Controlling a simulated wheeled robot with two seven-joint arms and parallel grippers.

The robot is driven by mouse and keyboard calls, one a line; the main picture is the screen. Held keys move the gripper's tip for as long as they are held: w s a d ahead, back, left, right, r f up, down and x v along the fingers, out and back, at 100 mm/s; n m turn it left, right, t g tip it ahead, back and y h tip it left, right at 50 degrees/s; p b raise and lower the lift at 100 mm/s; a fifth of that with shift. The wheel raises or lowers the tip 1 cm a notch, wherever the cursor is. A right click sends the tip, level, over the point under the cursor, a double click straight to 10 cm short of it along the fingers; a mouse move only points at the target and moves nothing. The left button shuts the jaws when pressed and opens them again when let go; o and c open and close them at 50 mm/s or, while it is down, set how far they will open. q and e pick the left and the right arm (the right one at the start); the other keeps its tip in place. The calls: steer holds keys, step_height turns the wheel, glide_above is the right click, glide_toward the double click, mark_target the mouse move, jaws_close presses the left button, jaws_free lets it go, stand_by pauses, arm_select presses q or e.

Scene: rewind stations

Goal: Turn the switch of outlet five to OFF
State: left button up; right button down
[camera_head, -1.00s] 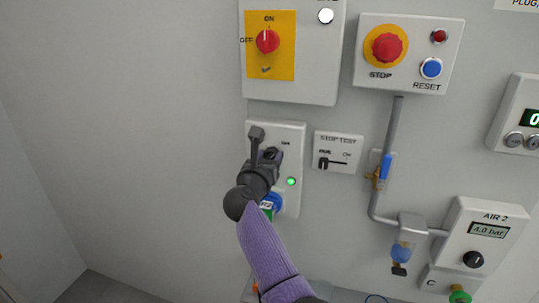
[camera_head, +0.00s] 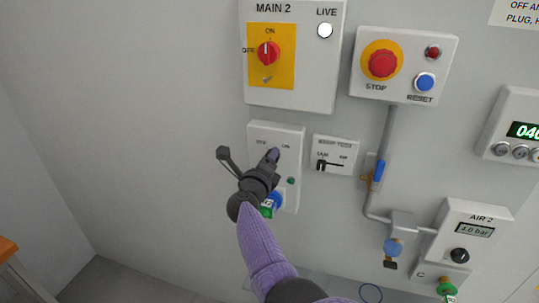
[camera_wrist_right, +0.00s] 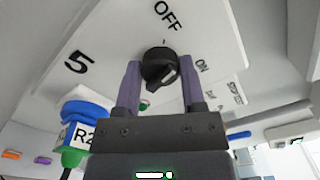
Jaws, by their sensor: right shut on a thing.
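The outlet five panel (camera_head: 296,163) is a white box on the wall, with OFF and ON printed near its top. In the right wrist view its black rotary switch (camera_wrist_right: 160,68) sits between the two purple fingers, below the OFF print and beside a large 5 (camera_wrist_right: 76,63). My right gripper (camera_head: 273,154) is shut on this switch, its fingers hiding the switch in the head view. I cannot tell clearly which print the switch's white mark faces. The panel's small green lamp (camera_head: 290,181) looks dark. My left gripper is not in view.
A blue socket (camera_head: 277,199) with a plug labelled R2 (camera_wrist_right: 84,134) is low on the panel. The MAIN 2 box (camera_head: 318,70) with a red rotary switch is above. The STOP TEST box (camera_head: 345,165), pipe and STOP box (camera_head: 441,60) are to the right. The wall at left is bare.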

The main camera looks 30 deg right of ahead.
steer(key=n+p, duration=0.1)
steer(key=n, duration=0.2)
steer(key=shift+f+n+p, duration=0.1)
steer(key=shift+n+p, duration=0.3)
steer(key=shift+n, duration=1)
steer(key=shift+c, duration=0.9)
jaws_free()
steer(key=shift+a, duration=0.1)
